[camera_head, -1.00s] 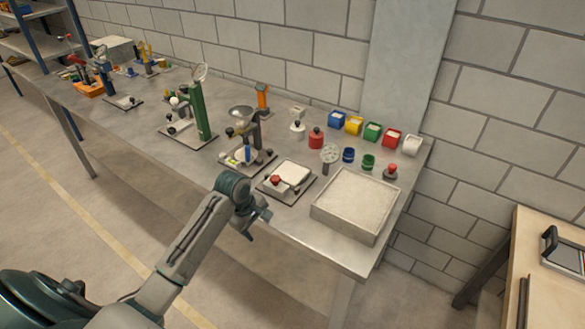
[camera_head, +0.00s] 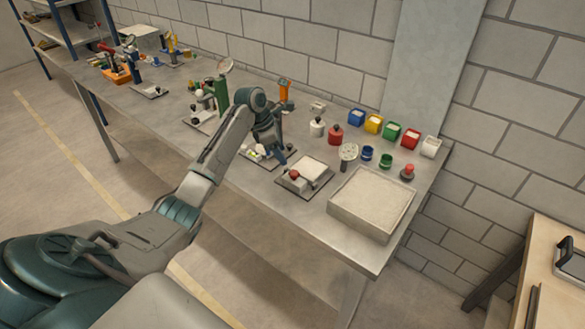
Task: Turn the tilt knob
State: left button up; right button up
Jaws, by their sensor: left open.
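The tilting sandbed, a dark base with a pale square bed (camera_head: 313,168), stands near the table's front edge. A red knob (camera_head: 294,174) sits at its front left side and looks like the tilt knob. My left gripper (camera_head: 282,156) is open and empty, pointing down just behind and left of the red knob, apparently apart from it. Its fingers are small and partly merge with the clutter behind. My right gripper is not in view.
A large sand tray (camera_head: 368,207) stands to the right of the sandbed. Several coloured bins (camera_head: 391,132) line the wall side. A green column (camera_head: 221,92) and a partly hidden device (camera_head: 254,155) stand to the left.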

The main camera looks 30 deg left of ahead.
aim_at(293, 173)
pick_arm(q)
jog(key=p+x, duration=0.2)
jog(key=x, duration=0.6)
jog(key=shift+d+f+p, duration=0.1)
jog(key=shift+f+p, duration=0.05)
jog(key=shift+p, duration=0.15)
jog(key=shift+w+f, duration=0.1)
jog(key=shift+f, duration=0.3)
jog(key=c, duration=1)
jog(key=shift+o, duration=0.2)
